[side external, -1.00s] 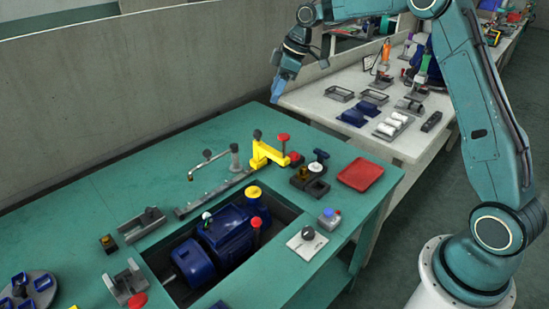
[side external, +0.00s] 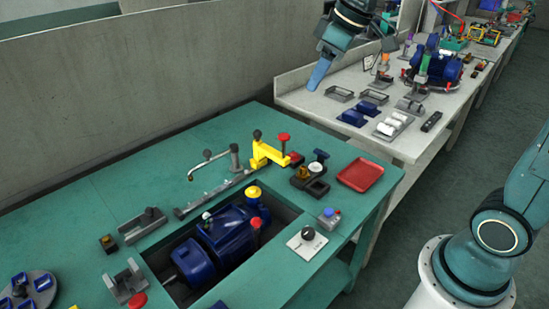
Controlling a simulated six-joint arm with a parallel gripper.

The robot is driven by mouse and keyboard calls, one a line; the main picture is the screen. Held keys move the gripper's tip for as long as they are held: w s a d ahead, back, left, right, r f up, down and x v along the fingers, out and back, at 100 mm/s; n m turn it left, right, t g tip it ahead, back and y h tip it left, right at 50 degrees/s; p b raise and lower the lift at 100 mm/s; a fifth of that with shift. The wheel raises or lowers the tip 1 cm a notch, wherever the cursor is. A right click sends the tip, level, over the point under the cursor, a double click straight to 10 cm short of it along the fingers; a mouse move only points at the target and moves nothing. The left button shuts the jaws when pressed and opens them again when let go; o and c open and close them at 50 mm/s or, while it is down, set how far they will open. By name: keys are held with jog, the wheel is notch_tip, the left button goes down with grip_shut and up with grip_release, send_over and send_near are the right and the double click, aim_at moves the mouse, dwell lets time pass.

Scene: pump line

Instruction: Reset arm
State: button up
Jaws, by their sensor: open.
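My gripper (side external: 319,74) hangs in the air at the top of the side external view, in front of the wall and the near left end of the white bench. Its light blue fingers point down and slightly left. It is open, with nothing visible in it. It is well apart from the green table (side external: 90,210). A blue pump motor (side external: 226,232) sits in the table's dark recess, far below and left of my gripper.
A yellow clamp arm (side external: 266,154), a red tray (side external: 360,174) and a control box with a black knob (side external: 307,235) are on the green table. The white bench (side external: 300,98) holds dark trays, white rolls (side external: 394,124) and another blue motor (side external: 440,68). A concrete wall (side external: 130,80) stands behind.

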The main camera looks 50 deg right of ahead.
jog(key=s+f+m, duration=0.2)
jog(key=s, duration=0.8)
jog(key=s+f+m+t+h, duration=0.1)
jog(key=s+f+m, duration=0.1)
jog(key=s, duration=0.9)
jog(key=shift+a+f+m, duration=0.2)
jog(key=shift+a+m, duration=0.1)
jog(key=shift+w, duration=0.1)
